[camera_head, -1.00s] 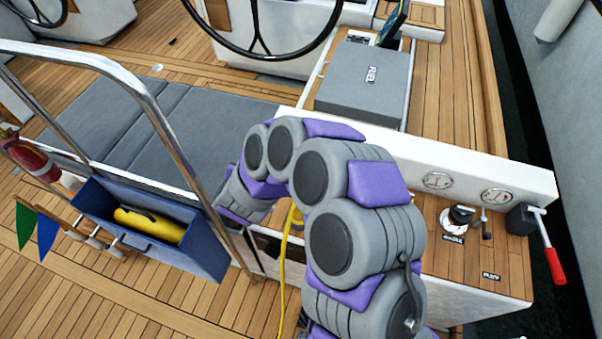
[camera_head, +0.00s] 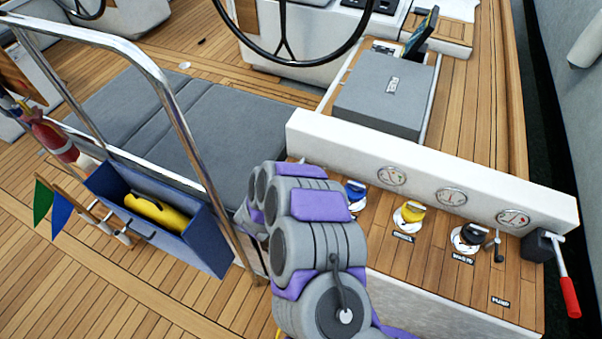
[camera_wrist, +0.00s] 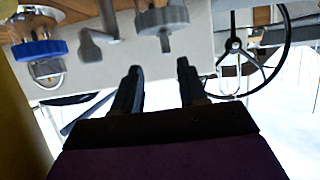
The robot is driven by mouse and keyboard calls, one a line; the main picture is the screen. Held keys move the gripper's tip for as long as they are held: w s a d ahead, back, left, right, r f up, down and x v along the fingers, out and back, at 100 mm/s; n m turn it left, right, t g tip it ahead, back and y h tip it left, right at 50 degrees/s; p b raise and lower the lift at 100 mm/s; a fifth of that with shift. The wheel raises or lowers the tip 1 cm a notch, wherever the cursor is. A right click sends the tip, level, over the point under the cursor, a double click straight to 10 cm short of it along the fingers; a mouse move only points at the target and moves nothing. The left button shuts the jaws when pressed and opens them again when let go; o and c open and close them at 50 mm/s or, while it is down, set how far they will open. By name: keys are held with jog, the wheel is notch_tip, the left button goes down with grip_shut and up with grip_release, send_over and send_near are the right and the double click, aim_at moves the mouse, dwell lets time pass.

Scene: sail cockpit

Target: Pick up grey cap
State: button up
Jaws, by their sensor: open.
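A grey cap (camera_wrist: 163,20) with a ridged rim shows at the top of the wrist view, on the wooden panel (camera_wrist: 70,12). A small grey lever-like part hangs from it. My gripper (camera_wrist: 158,72) is open and empty, its two dark fingers pointing toward the grey cap with a visible gap in the picture. In the head view my arm hides the gripper, and I cannot make out the grey cap there.
A blue cap (camera_wrist: 40,50) and a grey handle (camera_wrist: 97,45) sit left of the grey cap. The head view shows a yellow cap (camera_head: 411,212), a black cap (camera_head: 469,236), a red-ended lever (camera_head: 568,290), a white gauge wall (camera_head: 420,175) and a steel rail (camera_head: 180,120).

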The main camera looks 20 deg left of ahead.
jog(key=shift+a+b+x, duration=0.2)
jog(key=shift+b+x, duration=0.1)
jog(key=shift+x, duration=1)
jog(key=shift+a+b+x, duration=0.2)
jog(key=shift+b+x, duration=0.15)
jog(key=shift+x, duration=1)
jog(key=shift+a+b+x, duration=0.15)
jog(key=shift+b+x, duration=0.15)
jog(key=shift+x, duration=1)
jog(key=shift+c, duration=0.4)
grip_shut()
jog(key=shift+r, duration=0.1)
